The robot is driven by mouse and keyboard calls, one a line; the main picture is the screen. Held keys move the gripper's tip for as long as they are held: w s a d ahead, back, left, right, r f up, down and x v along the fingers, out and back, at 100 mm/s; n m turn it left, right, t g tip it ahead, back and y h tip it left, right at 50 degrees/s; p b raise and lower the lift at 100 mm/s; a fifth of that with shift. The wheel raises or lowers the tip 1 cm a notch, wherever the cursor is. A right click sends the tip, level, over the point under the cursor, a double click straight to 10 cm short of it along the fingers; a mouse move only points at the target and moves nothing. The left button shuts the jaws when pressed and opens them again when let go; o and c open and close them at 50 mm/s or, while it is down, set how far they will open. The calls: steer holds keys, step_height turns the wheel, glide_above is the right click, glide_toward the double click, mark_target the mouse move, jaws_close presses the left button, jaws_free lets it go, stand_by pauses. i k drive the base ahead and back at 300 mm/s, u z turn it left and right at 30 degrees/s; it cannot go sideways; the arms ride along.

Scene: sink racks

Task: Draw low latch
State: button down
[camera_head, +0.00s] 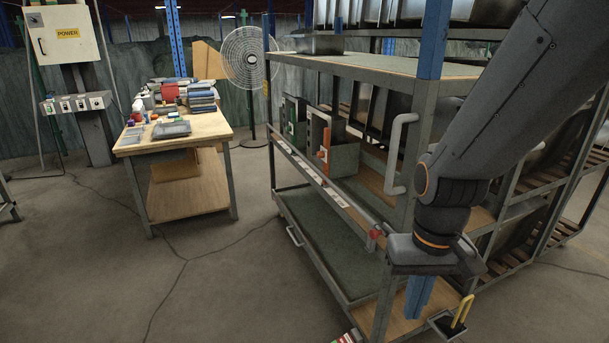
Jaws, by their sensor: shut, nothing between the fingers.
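My arm comes down from the upper right, and my gripper (398,246) is a dark grey body in front of the rack's near corner post. It is shut, with nothing seen in it; its fingertips are hard to make out. A red knob (375,233) sits on a thin grey rod (362,213) along the rack's front edge, just left of my gripper. I cannot tell whether they touch. A yellow handle (461,311) stands on a small dark plate low at the rack's near end, below my gripper. Neither is clearly marked as the low latch.
The metal rack (350,66) holds grey bins with an orange upright piece (325,153). A white handle (400,150) is on its near post. A cluttered wooden table (180,140), a fan (248,58) and a power box (65,36) stand behind.

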mark_target(374, 234)
steer(key=z, duration=0.05)
steer(key=k, duration=1.1)
steer(key=u, duration=0.75)
steer(key=i, duration=1.2)
steer(key=z, duration=0.85)
steer(key=i, duration=0.3)
steer(key=z, duration=0.25)
